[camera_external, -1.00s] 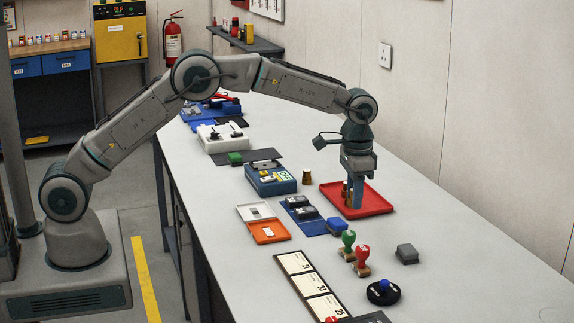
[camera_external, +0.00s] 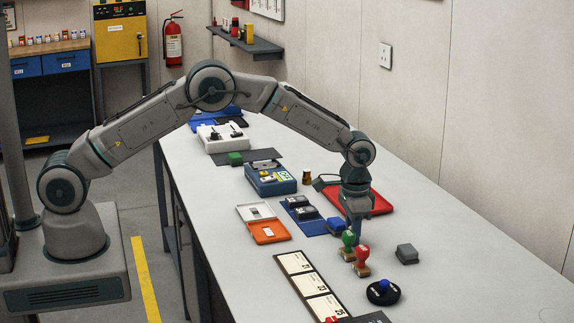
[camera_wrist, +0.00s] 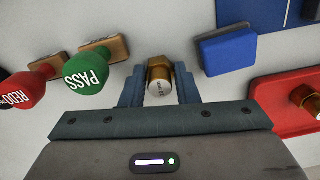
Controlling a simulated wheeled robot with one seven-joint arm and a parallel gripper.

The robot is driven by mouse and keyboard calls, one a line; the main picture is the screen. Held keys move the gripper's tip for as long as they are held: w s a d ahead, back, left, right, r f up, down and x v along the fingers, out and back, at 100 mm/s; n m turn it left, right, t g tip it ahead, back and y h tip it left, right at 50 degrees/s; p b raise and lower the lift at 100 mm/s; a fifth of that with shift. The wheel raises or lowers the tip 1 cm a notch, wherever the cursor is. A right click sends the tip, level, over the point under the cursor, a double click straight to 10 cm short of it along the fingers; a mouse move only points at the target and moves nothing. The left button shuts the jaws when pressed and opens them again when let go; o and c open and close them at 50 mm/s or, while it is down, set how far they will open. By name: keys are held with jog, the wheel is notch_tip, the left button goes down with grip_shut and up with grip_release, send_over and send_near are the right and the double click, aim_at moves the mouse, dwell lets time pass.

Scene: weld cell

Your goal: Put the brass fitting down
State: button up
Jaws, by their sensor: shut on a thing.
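My gripper (camera_wrist: 160,88) is shut on a brass fitting (camera_wrist: 159,78) with a pale, marked end, seen between the two fingers in the wrist view. In the external view my gripper (camera_external: 356,222) is low over the table, just in front of the red tray and close to the green stamp; the held fitting is hidden there. I cannot tell whether the fitting touches the table. Another brass fitting (camera_wrist: 308,98) is in the red tray (camera_wrist: 272,92), and one more brass fitting (camera_external: 306,176) stands on the table behind the tray's left side.
The green PASS stamp (camera_wrist: 88,72) and red REDO stamp (camera_wrist: 22,92) lie left of my gripper in the wrist view. A blue block (camera_wrist: 227,50) is close on the right.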

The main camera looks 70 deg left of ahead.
jog(key=shift+f, duration=0.15)
jog(key=o, duration=1)
